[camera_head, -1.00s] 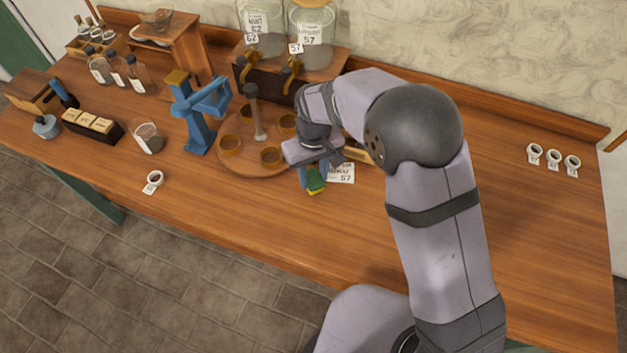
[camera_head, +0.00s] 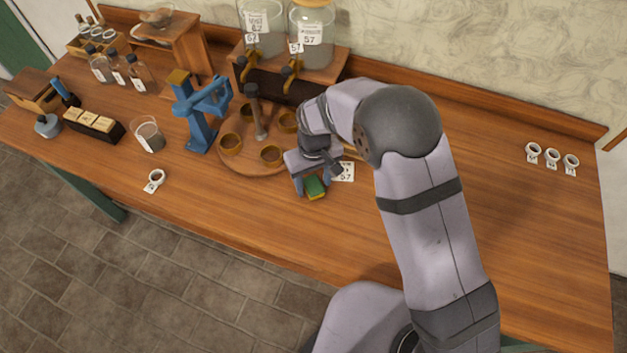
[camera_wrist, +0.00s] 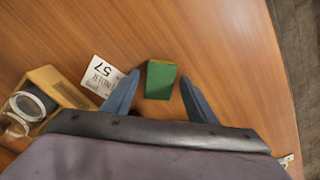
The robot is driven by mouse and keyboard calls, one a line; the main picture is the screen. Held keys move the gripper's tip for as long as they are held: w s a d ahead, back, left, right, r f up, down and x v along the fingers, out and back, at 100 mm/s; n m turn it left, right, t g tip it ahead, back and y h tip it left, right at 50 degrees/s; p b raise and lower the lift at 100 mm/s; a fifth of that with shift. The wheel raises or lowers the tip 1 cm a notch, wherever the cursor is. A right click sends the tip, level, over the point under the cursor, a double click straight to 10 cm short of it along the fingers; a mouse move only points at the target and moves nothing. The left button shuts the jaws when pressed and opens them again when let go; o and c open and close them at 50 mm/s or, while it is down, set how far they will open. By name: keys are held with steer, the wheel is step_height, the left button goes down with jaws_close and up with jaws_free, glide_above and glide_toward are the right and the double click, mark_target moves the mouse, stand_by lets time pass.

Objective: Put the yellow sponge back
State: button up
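The sponge (camera_head: 315,187) has a green top face and a thin yellow edge. It lies on the wooden table, in front of the round wooden tray and beside a card marked 57 (camera_head: 345,172). In the wrist view the sponge (camera_wrist: 160,80) sits between my gripper's blue fingers, with a gap on each side. My gripper (camera_head: 312,188) is open around it, and its fingertips (camera_wrist: 160,76) do not press on it. The sponge's underside is hidden.
The round tray (camera_head: 240,168) with several small cups stands left of my gripper. A wooden holder with a ring-topped jar (camera_wrist: 45,85) is close by in the wrist view. A blue press (camera_head: 198,115) stands further left. The table right of my arm is mostly clear.

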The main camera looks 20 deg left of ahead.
mark_target(314, 185)
step_height(314, 185, up, 12)
steer(key=b, duration=0.4)
steer(key=d+m, duration=0.4)
steer(key=d, duration=1.3)
steer(key=s+d+f+m, duration=0.3)
steer(key=s+d+m, duration=0.2)
steer(key=s+d, duration=0.6)
steer(key=d, duration=0.3)
steer(key=shift+s+d, duration=0.2)
steer(key=shift+d, duration=0.15)
